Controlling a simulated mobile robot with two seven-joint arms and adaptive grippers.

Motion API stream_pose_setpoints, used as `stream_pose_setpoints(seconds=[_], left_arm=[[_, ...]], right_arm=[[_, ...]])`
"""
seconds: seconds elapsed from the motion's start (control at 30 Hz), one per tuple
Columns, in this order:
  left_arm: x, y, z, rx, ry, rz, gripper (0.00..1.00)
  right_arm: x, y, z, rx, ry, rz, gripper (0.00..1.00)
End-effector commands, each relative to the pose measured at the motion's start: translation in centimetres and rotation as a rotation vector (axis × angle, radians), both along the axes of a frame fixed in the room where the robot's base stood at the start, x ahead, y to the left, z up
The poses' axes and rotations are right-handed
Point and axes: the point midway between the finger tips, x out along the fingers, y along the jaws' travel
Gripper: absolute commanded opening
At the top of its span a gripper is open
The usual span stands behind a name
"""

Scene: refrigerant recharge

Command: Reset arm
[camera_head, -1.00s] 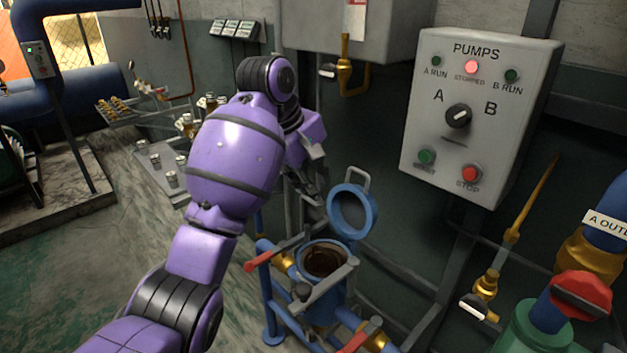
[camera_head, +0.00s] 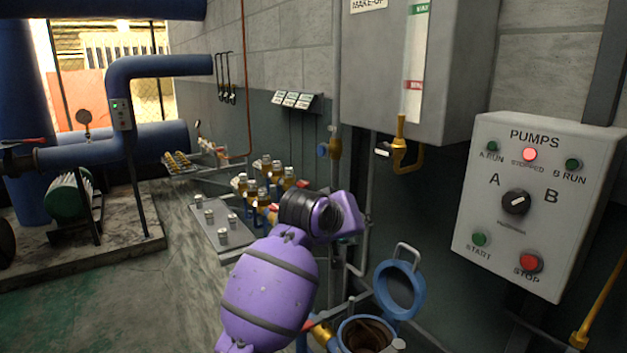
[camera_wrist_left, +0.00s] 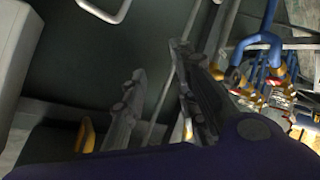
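My right gripper is in neither view.
The open blue pot (camera_head: 370,335) with its raised lid (camera_head: 400,288) stands close right of my arm. The pump panel (camera_head: 535,205) and a grey tank (camera_head: 440,70) are on the wall. Floor at left is clear.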

Motion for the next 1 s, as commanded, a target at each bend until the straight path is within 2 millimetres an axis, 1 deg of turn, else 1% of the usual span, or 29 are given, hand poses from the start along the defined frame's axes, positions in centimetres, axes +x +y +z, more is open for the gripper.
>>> stream_pose_setpoints(seconds=[0.03,0.17,0.27,0.3,0.37,0.4,0.47,0.5,0.57,0.6,0.67,0.77,0.97,1.0], left_arm=[[-0.2,1.1,-1.5,0.017,-0.040,0.002,0.27],[-1.1,3.9,-5.3,0.075,-0.147,0.006,0.27],[-2.4,6.1,-8.3,0.122,-0.210,0.015,0.27],[-3.1,7.1,-9.5,0.141,-0.232,0.019,0.27],[-4.3,8.4,-11.3,0.172,-0.259,0.025,0.27],[-5.2,9.4,-12.4,0.192,-0.275,0.029,0.27],[-6.7,10.7,-14.2,0.222,-0.295,0.036,0.27],[-7.7,11.6,-15.3,0.243,-0.306,0.041,0.27],[-9.5,13.0,-16.9,0.272,-0.320,0.047,0.27],[-10.7,13.8,-18.0,0.292,-0.326,0.051,0.27],[-12.6,15.2,-19.5,0.322,-0.334,0.058,0.27],[-16.2,17.3,-22.0,0.370,-0.336,0.068,0.27],[-24.2,21.2,-26.3,0.453,-0.306,0.085,0.27],[-25.9,21.9,-27.1,0.466,-0.295,0.089,0.27]], right_arm=[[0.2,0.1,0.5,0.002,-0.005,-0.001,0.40],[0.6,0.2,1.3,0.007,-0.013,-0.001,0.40],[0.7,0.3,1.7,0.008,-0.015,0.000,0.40],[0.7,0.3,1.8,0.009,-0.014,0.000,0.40],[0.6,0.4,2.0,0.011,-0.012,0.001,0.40],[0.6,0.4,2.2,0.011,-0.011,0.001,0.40],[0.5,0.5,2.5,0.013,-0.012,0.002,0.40],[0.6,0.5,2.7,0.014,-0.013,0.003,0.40],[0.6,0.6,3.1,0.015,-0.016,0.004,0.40],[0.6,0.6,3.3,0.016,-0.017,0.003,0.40],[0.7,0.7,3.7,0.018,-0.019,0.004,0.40],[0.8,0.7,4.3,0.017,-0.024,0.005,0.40],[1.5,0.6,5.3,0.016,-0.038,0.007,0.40],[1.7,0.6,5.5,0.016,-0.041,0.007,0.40]])
